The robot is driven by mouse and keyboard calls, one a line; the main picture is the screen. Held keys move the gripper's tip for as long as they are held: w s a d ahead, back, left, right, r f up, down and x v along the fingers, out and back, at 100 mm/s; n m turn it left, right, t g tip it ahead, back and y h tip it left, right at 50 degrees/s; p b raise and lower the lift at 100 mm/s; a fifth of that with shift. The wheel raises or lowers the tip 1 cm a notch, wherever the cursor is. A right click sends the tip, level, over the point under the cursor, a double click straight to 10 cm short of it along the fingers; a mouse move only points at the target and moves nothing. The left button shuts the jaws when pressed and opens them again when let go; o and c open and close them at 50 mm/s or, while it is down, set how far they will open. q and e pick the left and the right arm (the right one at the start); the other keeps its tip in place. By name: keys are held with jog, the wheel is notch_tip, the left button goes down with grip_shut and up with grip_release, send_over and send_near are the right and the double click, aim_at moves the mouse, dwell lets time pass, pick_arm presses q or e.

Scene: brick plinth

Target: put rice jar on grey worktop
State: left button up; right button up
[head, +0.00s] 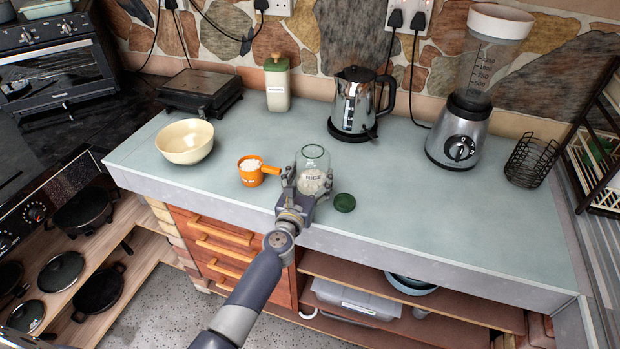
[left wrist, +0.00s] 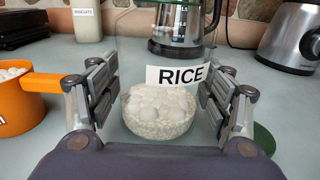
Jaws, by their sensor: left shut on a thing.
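The rice jar (head: 314,172) is clear glass with a white RICE label and white rice in its lower part. It is upright at the front edge area of the grey worktop (head: 405,180); whether its base touches the worktop I cannot tell. My left gripper (head: 308,180) is shut on the jar, one finger on each side. In the left wrist view the jar (left wrist: 160,112) stands between both fingers of the gripper (left wrist: 160,100). A green lid (head: 344,202) lies on the worktop just right of the jar. My right gripper is not in view.
An orange measuring cup (head: 254,172) with white contents stands left of the jar, and a cream bowl (head: 185,141) is further left. A kettle (head: 356,104), a biscuits canister (head: 277,84), a blender (head: 469,115) and a wire basket (head: 531,160) stand behind and right. Worktop right of the lid is clear.

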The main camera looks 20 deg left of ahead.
pick_arm(q)
jog(key=o, duration=1.6)
jog(key=shift+r, duration=0.1)
jog(key=shift+s, duration=0.35)
jog(key=s, duration=1.1)
jog(key=shift+s+d, duration=0.15)
jog(key=shift+s, duration=0.05)
